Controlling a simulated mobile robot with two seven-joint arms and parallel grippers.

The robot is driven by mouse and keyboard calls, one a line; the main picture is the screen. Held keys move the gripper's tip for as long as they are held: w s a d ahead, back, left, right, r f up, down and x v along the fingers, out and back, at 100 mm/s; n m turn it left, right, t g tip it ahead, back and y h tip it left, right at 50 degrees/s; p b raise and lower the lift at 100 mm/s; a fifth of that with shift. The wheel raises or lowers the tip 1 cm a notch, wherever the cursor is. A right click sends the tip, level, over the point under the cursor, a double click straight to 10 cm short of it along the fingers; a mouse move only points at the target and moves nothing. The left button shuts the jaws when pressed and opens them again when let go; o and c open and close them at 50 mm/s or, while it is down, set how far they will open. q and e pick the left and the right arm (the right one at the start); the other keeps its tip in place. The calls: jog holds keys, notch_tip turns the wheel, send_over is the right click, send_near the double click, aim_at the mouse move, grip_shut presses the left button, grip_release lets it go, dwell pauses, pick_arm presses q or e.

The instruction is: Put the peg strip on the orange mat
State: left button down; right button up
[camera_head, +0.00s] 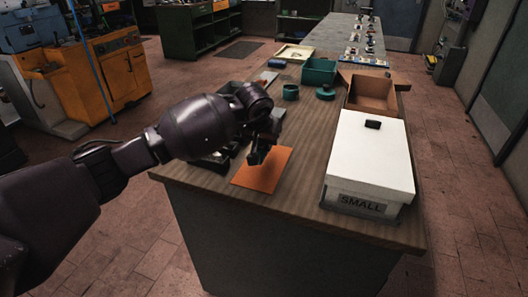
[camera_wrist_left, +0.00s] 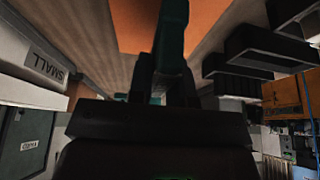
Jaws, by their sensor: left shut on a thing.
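The orange mat (camera_head: 262,172) lies flat near the front edge of the wooden bench. It also shows at the top of the left wrist view (camera_wrist_left: 130,22). My left gripper (camera_head: 258,154) is over the mat's upper left part, fingers pointing down. It is shut on a narrow dark teal bar, which I take to be the peg strip (camera_wrist_left: 172,38); it runs up between the fingers in the left wrist view. Its pegs cannot be made out, and in the head view the gripper mostly hides it. Whether it touches the mat I cannot tell. My right gripper is not in view.
A white box marked SMALL (camera_head: 368,160) stands right of the mat, with an open cardboard box (camera_head: 370,92) behind it.

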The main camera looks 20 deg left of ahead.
aim_at(264, 152)
pick_arm(q)
jog(key=shift+f, duration=1.65)
jog(key=shift+f, duration=0.1)
jog(key=c, duration=1.1)
grip_release()
jog(key=shift+o, duration=0.2)
